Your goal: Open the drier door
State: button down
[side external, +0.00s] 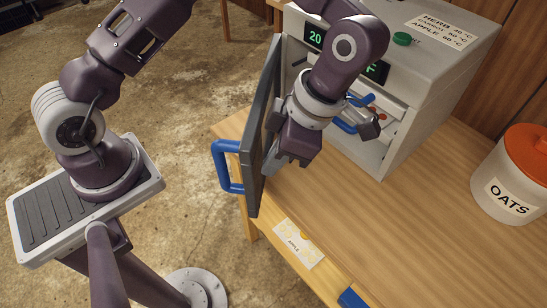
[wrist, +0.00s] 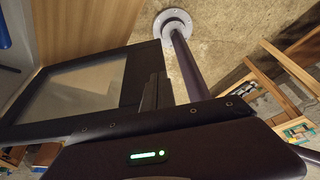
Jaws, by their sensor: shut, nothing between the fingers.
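The drier (side external: 405,75) is a light grey box at the back of the bench, with green displays on its front. Its dark door (side external: 262,130) is swung wide open to the left, and the blue door handle (side external: 226,168) faces away from the drier. In the wrist view the door (wrist: 125,85) shows its frame and window at left. My gripper (side external: 290,160) is shut and empty, on the inner side of the door and close to it. I cannot tell whether they touch. My wrist hides part of the drier's opening.
Blue tray handles (side external: 345,126) and red pieces show at the drier's opening, behind my wrist. A white OATS jar (side external: 505,188) with an orange lid stands at right. The bench's middle (side external: 400,220) is clear.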

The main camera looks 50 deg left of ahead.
aim_at(218, 154)
jog(key=shift+m, duration=0.8)
jog(key=s+a, duration=0.6)
jog(key=a, duration=0.1)
jog(key=shift+s+a, duration=0.1)
jog(key=s+a, duration=0.5)
jog(key=a, duration=0.6)
jog(key=shift+a, duration=0.3)
